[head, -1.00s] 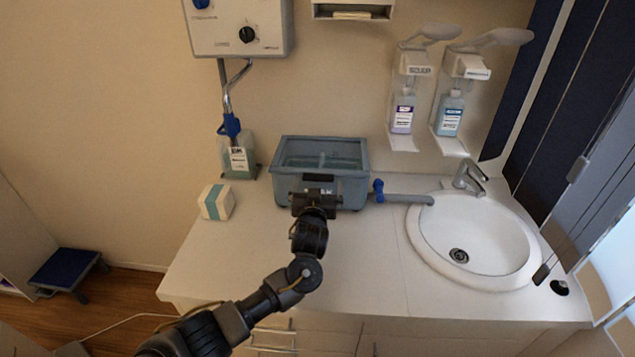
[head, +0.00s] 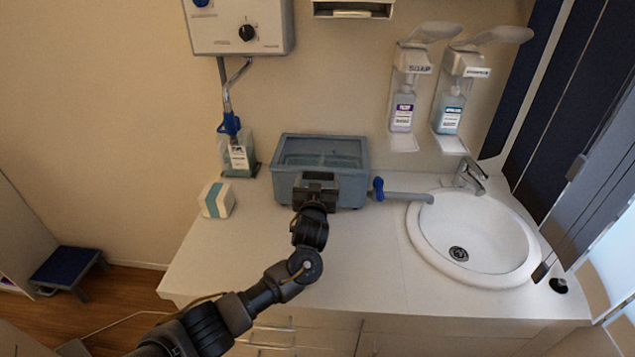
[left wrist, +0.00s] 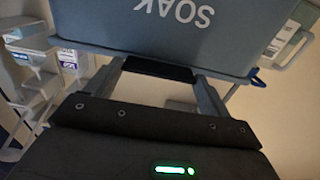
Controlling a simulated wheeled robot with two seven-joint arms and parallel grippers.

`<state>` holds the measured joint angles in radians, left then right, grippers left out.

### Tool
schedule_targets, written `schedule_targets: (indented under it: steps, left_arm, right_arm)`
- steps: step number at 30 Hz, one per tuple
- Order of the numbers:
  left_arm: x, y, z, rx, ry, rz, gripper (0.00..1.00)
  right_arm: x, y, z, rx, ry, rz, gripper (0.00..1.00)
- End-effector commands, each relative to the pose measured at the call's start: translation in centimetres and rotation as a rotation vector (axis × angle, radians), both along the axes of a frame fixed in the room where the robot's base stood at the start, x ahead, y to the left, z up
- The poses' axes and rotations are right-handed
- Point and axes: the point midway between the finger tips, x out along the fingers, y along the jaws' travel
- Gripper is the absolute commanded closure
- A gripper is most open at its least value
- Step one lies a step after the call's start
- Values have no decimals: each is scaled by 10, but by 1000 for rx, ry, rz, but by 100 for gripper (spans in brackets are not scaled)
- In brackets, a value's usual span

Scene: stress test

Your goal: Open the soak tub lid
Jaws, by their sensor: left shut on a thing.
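The soak tub (head: 346,190) is a blue-grey box on the counter, with a see-through top in a grey frame, the lid (head: 322,152), which looks down flat. My left gripper (head: 316,182) is at the middle of the tub's front, just under the lid's front edge. In the left wrist view the tub (left wrist: 215,45) shows upside down with the word SOAK. There the fingers of the left gripper (left wrist: 160,80) are shut on a dark handle (left wrist: 158,69) at the tub's edge. My right gripper is not in view.
A drain pipe with a blue valve (head: 378,189) runs from the tub to the round sink (head: 475,240). A white-and-teal box (head: 217,200) and a bottle (head: 238,158) stand left of the tub. The counter in front (head: 360,270) is clear.

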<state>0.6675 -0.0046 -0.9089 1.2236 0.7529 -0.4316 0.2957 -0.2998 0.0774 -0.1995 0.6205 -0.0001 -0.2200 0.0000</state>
Motion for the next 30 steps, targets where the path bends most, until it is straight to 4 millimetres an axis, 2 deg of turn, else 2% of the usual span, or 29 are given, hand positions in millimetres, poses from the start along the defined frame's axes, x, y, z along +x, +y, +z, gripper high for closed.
schedule_targets:
  steps: [7, 11, 21, 30]
  left_arm:
    - [0, 0, 12, 0, 0, 0, 59]
    - [1, -1, 26, -2, -4, 0, 60]
    - [12, 0, 91, -6, -8, 1, 60]
    - [32, 0, 135, -2, -9, 1, 59]
  right_arm:
    - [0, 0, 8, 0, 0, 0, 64]
    - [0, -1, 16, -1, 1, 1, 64]
    - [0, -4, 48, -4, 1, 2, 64]
    - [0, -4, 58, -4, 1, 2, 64]
